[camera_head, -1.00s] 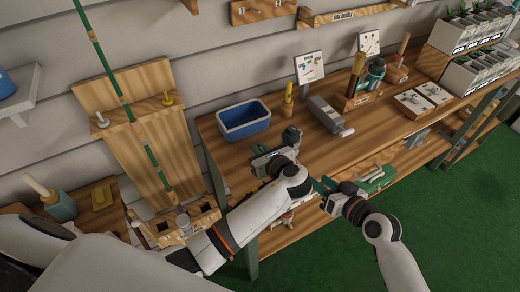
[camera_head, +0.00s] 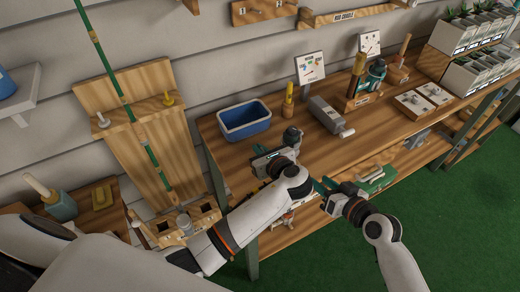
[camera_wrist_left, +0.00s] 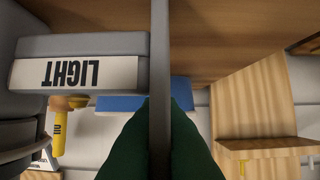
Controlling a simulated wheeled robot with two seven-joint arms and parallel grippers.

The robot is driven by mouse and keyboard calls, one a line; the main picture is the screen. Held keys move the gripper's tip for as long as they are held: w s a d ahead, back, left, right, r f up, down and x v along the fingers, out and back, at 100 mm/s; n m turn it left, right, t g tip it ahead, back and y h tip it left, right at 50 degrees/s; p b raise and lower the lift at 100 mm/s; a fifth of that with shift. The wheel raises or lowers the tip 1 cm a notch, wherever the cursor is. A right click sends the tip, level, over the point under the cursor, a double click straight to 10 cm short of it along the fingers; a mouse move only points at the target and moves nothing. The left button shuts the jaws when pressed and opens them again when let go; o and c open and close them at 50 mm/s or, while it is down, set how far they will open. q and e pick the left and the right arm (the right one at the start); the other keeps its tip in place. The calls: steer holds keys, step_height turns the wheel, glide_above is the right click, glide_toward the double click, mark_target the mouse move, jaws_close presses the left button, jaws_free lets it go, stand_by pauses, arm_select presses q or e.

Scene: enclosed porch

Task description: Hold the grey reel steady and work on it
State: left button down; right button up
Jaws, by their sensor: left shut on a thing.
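The grey reel (camera_head: 291,137) is on the front left of the wooden workbench, partly hidden by my left gripper. In the left wrist view, the green fingers (camera_wrist_left: 160,140) are shut on a thin grey upright part of the reel (camera_wrist_left: 160,60). A grey block with an upside-down LIGHT label (camera_wrist_left: 72,73) shows close by on the left. My right gripper (camera_head: 322,186) is at the bench's front edge, to the right of the left wrist and apart from the reel. Its finger gap is too small to tell.
A blue tray (camera_head: 244,121) stands behind the reel. A grey box with a crank (camera_head: 326,115) and a green reel on a wooden stand (camera_head: 373,80) are further right. A wooden rod rack (camera_head: 140,120) is on the left.

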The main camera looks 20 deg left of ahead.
mark_target(299, 163)
steer(key=shift+w, duration=0.1)
steer(key=c, duration=0.5)
steer(key=shift+w+a+n, duration=0.25)
steer(key=shift+w+n, duration=0.1)
steer(key=shift+n, duration=0.05)
jaws_close()
steer(key=w+n, duration=0.1)
steer(key=w+a+n+t, duration=0.1)
steer(key=w+n, duration=0.1)
steer(key=shift+a+f, duration=0.2)
steer(key=shift+a, duration=0.1)
steer(key=shift+x, duration=3.5)
steer(key=shift+r, duration=0.15)
steer(key=shift+s+a+f, duration=0.3)
steer(key=shift+f, duration=0.15)
steer(key=shift+s+a+f, duration=0.2)
steer(key=shift+s+a, duration=0.15)
